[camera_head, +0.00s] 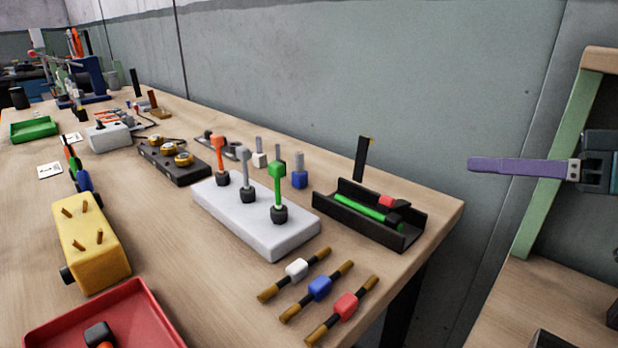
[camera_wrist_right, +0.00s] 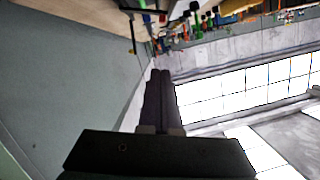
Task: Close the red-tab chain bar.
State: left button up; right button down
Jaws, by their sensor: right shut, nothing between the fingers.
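A black open-topped channel (camera_head: 324,205) sits near the table's right edge in the head view. A green rod (camera_head: 360,207) lies in it, with a small red tab (camera_head: 387,201) and a dark block at its right end. A thin black upright bar (camera_head: 362,160) stands just behind the channel. I cannot tell for certain which piece is the chain bar. My right gripper (camera_head: 470,164) comes in from the right, with purple fingers shut and empty, in the air right of the channel and apart from it. Its dark fingers (camera_wrist_right: 159,74) also show together in the right wrist view. My left gripper is not in view.
A white block with three coloured levers (camera_head: 258,220) stands left of the channel. Three short rods with white, blue and red middles (camera_head: 319,288) lie in front. A yellow block (camera_head: 92,245) and red tray (camera_head: 125,320) are further left. A greenish frame post (camera_head: 555,165) stands behind my right gripper.

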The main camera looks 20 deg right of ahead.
jog(key=b, duration=0.3)
send_over(379, 205)
jog(key=s+d, duration=0.2)
jog(key=d, duration=0.2)
notch_tip(379, 205, down, 2)
jog(key=f, duration=0.1)
jog(key=a+f+b, duration=0.1)
jog(key=f, duration=0.1)
jog(key=shift+s+f, duration=0.1)
jog(key=shift+f, duration=0.35)
jog(key=shift+s+a+n+p, duration=0.15)
jog(key=shift+a+n+p, duration=0.15)
jog(key=shift+p, duration=0.35)
jog(key=shift+a+f+n+h+p, duration=0.15)
jog(key=shift+f+n+h+p, duration=0.15)
jog(key=shift+n, duration=0.1)
jog(key=shift+s+a+f+n+p, duration=0.15)
jog(key=shift+a+f+n+p, duration=0.2)
jog(key=shift+f, duration=0.25)
jog(key=shift+a+f, duration=0.1)
jog(key=shift+f, duration=0.3)
jog(key=shift+r, duration=0.1)
